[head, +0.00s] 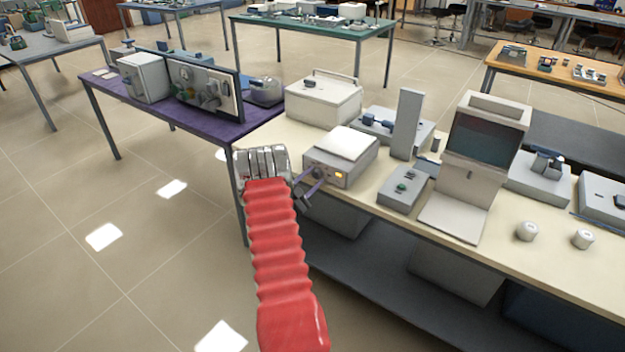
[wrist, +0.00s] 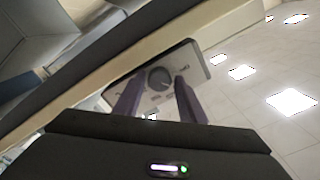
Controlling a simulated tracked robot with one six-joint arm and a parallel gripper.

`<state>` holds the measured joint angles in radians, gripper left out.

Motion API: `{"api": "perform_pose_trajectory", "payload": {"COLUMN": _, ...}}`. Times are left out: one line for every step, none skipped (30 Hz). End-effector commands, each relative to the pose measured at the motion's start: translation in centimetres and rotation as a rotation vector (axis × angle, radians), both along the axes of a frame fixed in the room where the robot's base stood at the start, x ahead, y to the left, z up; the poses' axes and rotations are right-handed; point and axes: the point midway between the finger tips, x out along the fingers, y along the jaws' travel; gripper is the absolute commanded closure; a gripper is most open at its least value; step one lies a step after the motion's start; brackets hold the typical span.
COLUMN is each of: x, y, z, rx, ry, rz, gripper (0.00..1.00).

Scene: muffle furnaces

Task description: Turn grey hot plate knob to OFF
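The grey hot plate (head: 340,160) with a white top stands on the cream bench, its front panel facing my arm. A small yellow display is lit on that panel. In the wrist view the panel shows a round dark grey knob (wrist: 159,77). My gripper (head: 313,187) is at the left part of the panel, at the bench's front edge. In the wrist view my gripper (wrist: 157,84) is open, with one purple finger on each side of the knob in the picture. I cannot tell whether the fingers touch it. The knob's setting is too small to read.
A tall balance-like unit (head: 472,165) is farther right. Open floor (head: 130,240) lies left of my arm.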

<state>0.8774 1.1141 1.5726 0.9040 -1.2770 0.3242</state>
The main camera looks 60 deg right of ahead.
Motion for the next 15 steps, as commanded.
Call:
{"api": "perform_pose_trajectory", "payload": {"x": -0.10, "y": -0.27, "z": -0.02, "rx": 0.000, "ry": 0.000, "rz": -0.001, "gripper": 0.63}}
{"api": "perform_pose_trajectory", "payload": {"x": -0.13, "y": -0.36, "z": -0.03, "rx": 0.000, "ry": 0.000, "rz": -0.001, "gripper": 0.63}}
{"api": "perform_pose_trajectory", "payload": {"x": -0.14, "y": -0.43, "z": -0.03, "rx": 0.001, "ry": 0.001, "rz": -0.001, "gripper": 0.63}}
{"api": "perform_pose_trajectory", "payload": {"x": -0.14, "y": -0.46, "z": -0.04, "rx": 0.001, "ry": 0.001, "rz": -0.001, "gripper": 0.63}}
{"api": "perform_pose_trajectory", "payload": {"x": -0.14, "y": -0.48, "z": -0.04, "rx": 0.001, "ry": 0.001, "rz": -0.001, "gripper": 0.63}}
{"api": "perform_pose_trajectory", "payload": {"x": -0.13, "y": -0.48, "z": -0.03, "rx": 0.001, "ry": 0.001, "rz": -0.001, "gripper": 0.63}}
{"api": "perform_pose_trajectory", "payload": {"x": -0.13, "y": -0.48, "z": -0.03, "rx": 0.000, "ry": 0.001, "rz": 0.000, "gripper": 0.63}}
{"api": "perform_pose_trajectory", "payload": {"x": -0.12, "y": -0.47, "z": -0.02, "rx": 0.000, "ry": 0.001, "rz": 0.000, "gripper": 0.63}}
{"api": "perform_pose_trajectory", "payload": {"x": -0.12, "y": -0.46, "z": -0.02, "rx": 0.000, "ry": 0.001, "rz": 0.000, "gripper": 0.63}}
{"api": "perform_pose_trajectory", "payload": {"x": -0.12, "y": -0.46, "z": -0.02, "rx": 0.000, "ry": 0.001, "rz": 0.000, "gripper": 0.63}}
{"api": "perform_pose_trajectory", "payload": {"x": -0.11, "y": -0.46, "z": -0.03, "rx": 0.000, "ry": 0.001, "rz": 0.000, "gripper": 0.64}}
{"api": "perform_pose_trajectory", "payload": {"x": -0.10, "y": -0.45, "z": -0.03, "rx": 0.000, "ry": 0.001, "rz": 0.000, "gripper": 0.67}}
{"api": "perform_pose_trajectory", "payload": {"x": -0.10, "y": -0.45, "z": -0.03, "rx": 0.000, "ry": 0.001, "rz": 0.000, "gripper": 0.69}}
{"api": "perform_pose_trajectory", "payload": {"x": -0.10, "y": -0.45, "z": -0.03, "rx": 0.000, "ry": 0.001, "rz": 0.000, "gripper": 0.71}}
{"api": "perform_pose_trajectory", "payload": {"x": -0.10, "y": -0.44, "z": -0.03, "rx": 0.000, "ry": 0.001, "rz": 0.000, "gripper": 0.74}}
